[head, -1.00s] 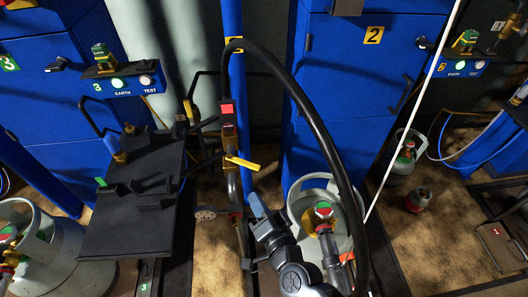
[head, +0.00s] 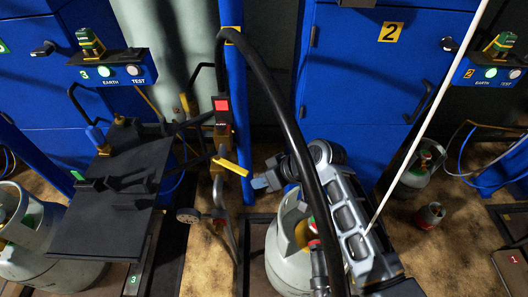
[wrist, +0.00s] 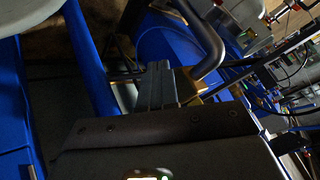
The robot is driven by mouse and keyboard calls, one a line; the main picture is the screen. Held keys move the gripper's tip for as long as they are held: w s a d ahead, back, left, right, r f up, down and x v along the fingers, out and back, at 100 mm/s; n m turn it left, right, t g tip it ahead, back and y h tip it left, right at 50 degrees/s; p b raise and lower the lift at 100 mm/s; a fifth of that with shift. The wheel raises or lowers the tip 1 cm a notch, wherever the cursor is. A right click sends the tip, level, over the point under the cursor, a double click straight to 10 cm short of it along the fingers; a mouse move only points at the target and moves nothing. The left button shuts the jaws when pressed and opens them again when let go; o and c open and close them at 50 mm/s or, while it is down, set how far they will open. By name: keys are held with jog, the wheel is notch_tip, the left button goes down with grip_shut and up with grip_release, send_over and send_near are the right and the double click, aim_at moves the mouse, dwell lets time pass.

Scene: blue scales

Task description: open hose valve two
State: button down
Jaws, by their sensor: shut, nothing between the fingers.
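A yellow valve lever (head: 231,166) sticks out to the right and slightly down from the pipe fitting below a red block (head: 221,104), beside the blue post, in the head view. No number for this valve is readable. My gripper (head: 258,183) is shut and empty, just right of and below the lever's free end. I cannot tell whether they touch. In the wrist view, my shut fingers (wrist: 155,88) point at a grey bent pipe (wrist: 208,42), with a brass-yellow piece (wrist: 200,97) just right of them, partly hidden.
A black hose (head: 290,110) arches from the blue post (head: 233,60) down in front of my arm. A grey gas cylinder (head: 285,255) stands below my gripper. A black platform (head: 110,210) lies left. A blue cabinet marked 2 (head: 350,90) stands behind, and a thin white rod (head: 435,110) crosses right.

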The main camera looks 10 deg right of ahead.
aim_at(231, 166)
jog(key=w+d+r+n+g+b, duration=0.1)
jog(key=w+d+r+n+g, duration=0.25)
jog(key=r, duration=0.35)
jog(key=w+d+r+n+g, duration=0.2)
jog(key=w+d+r, duration=0.1)
jog(key=w+r, duration=0.25)
jog(key=s+a+f, duration=0.4)
jog(key=a+f, duration=0.3)
jog(key=a, duration=0.2)
jog(key=shift+s+p, duration=0.25)
jog(key=shift+p, duration=0.2)
jog(key=shift+f+m, duration=0.1)
jog(key=shift+m, duration=0.15)
